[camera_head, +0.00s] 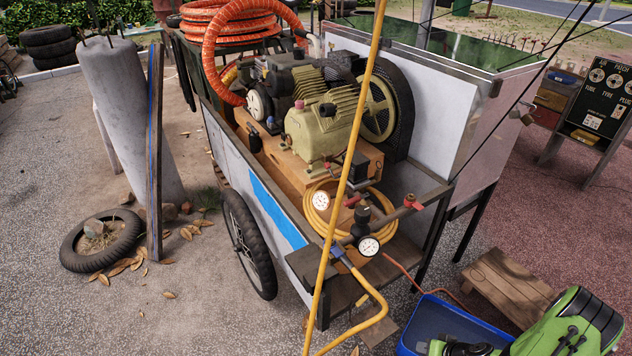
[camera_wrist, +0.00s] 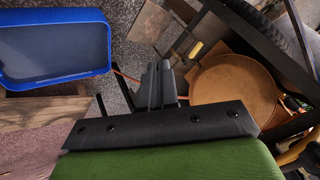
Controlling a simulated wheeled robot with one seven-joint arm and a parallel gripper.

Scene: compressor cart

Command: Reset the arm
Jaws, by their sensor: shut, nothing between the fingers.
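My gripper (camera_wrist: 160,78) shows in the wrist view with its dark fingers together and nothing between them. Nothing touches the fingertips there. In the head view my green and black arm (camera_head: 575,325) reaches in at the bottom right corner, low over the blue tray; the fingers are hard to make out there. The compressor cart (camera_head: 262,205) stands in the middle of the head view, up and left of the arm. It carries a beige compressor (camera_head: 322,128).
A blue tray (camera_head: 405,335) lies beside my arm and at upper left in the wrist view (camera_wrist: 60,80). A low wooden bench (camera_head: 508,285) stands close behind. A yellow hose (camera_head: 345,180) hangs across the cart's front. A sign board (camera_head: 600,95) stands at right.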

